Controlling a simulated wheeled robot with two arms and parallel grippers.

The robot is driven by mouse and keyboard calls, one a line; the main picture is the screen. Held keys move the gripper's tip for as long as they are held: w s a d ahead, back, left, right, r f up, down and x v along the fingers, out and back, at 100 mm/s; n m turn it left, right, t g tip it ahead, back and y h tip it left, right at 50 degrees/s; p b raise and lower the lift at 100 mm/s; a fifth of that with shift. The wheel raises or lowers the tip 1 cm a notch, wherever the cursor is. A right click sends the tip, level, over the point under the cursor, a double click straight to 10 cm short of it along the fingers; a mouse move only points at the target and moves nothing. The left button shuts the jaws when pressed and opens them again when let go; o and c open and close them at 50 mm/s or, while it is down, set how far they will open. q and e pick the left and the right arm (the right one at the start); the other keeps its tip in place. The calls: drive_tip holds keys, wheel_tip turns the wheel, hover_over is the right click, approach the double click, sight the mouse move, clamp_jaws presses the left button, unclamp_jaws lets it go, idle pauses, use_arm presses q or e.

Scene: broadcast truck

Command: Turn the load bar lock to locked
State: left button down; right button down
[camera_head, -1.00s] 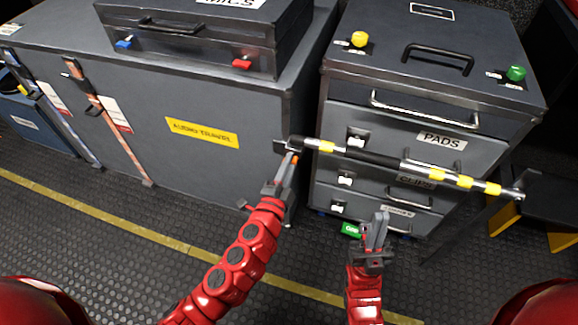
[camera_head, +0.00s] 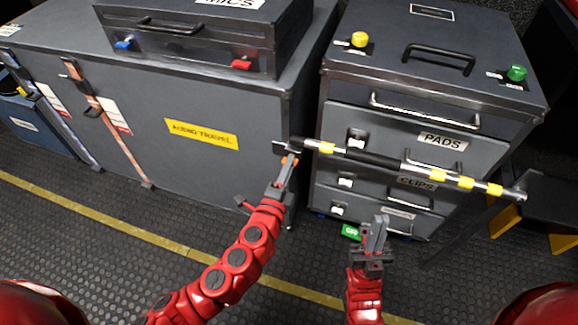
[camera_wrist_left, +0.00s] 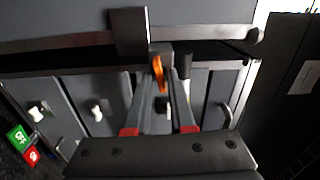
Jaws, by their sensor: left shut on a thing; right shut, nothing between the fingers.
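The load bar (camera_head: 375,158) is a silver and black bar with yellow bands that runs across the front of the drawer cabinet. Its left end is a dark bracket (camera_head: 281,148) beside the large case. A small orange lever, the lock (camera_head: 290,158), is under that end; it also shows in the left wrist view (camera_wrist_left: 158,73). My left gripper (camera_head: 288,166) is shut on the orange lever from below. In the left wrist view the fingers (camera_wrist_left: 164,85) meet around it and partly hide it.
The drawer cabinet (camera_head: 335,112) with white latches stands behind the bar. The large grey case (camera_head: 200,165) with a yellow label stands to the left. A green tag (camera_head: 350,231) is near the floor by the cabinet. The front floor (camera_head: 130,265) is clear.

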use_arm(q)
drive_tip(key=shift+f, duration=0.1)
idle(0.7)
drive_tip(key=c, duration=1)
unclamp_jaws()
drive_tip(key=shift+o, duration=0.2)
drive_tip(key=v, duration=1.7)
drive_tip(key=shift+s, duration=0.2)
